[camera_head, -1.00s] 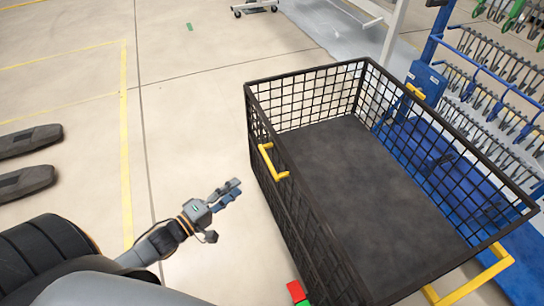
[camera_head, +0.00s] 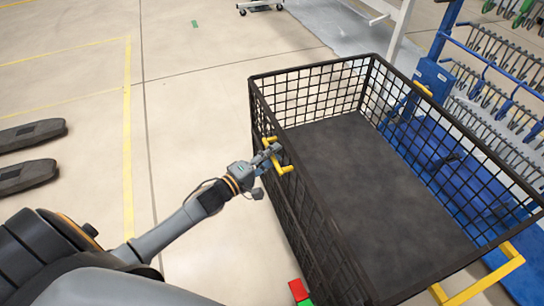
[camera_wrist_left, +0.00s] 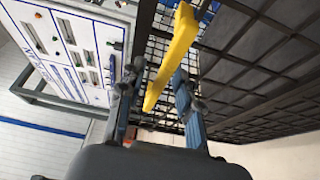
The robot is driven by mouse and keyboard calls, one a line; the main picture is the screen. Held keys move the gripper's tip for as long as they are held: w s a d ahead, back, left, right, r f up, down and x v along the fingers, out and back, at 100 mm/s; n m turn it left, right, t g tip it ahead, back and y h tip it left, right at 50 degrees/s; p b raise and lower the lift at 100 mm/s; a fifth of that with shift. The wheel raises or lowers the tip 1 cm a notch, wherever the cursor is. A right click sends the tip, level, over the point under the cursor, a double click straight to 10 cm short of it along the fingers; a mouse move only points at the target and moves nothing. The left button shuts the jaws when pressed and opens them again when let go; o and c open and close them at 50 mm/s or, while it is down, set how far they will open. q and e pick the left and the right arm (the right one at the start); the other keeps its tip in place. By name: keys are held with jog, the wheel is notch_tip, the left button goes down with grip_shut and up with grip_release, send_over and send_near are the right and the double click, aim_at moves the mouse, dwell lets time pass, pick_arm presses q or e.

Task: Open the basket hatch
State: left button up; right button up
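The black wire basket (camera_head: 318,68) stands on the right in the head view, with a dark flat bottom and nothing in it. A yellow handle (camera_head: 284,169) sits on its left side near the top; it also shows in the wrist view (camera_wrist_left: 175,52). My left gripper (camera_head: 271,151) is at this handle. In the wrist view my left gripper (camera_wrist_left: 155,85) is open, with the yellow handle between its two fingers and a gap beside it. The basket's left side is upright. My right gripper is not in view.
Another yellow handle (camera_head: 478,280) is at the basket's near right end. Blue racks with hooks (camera_head: 500,90) stand behind the basket at right. Dark fork-like bars (camera_head: 28,155) lie at far left.

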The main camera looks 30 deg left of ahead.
pick_arm(q)
grip_shut()
jog(key=shift+s+f, duration=0.1)
jog(key=shift+f, duration=0.05)
dwell(0.4)
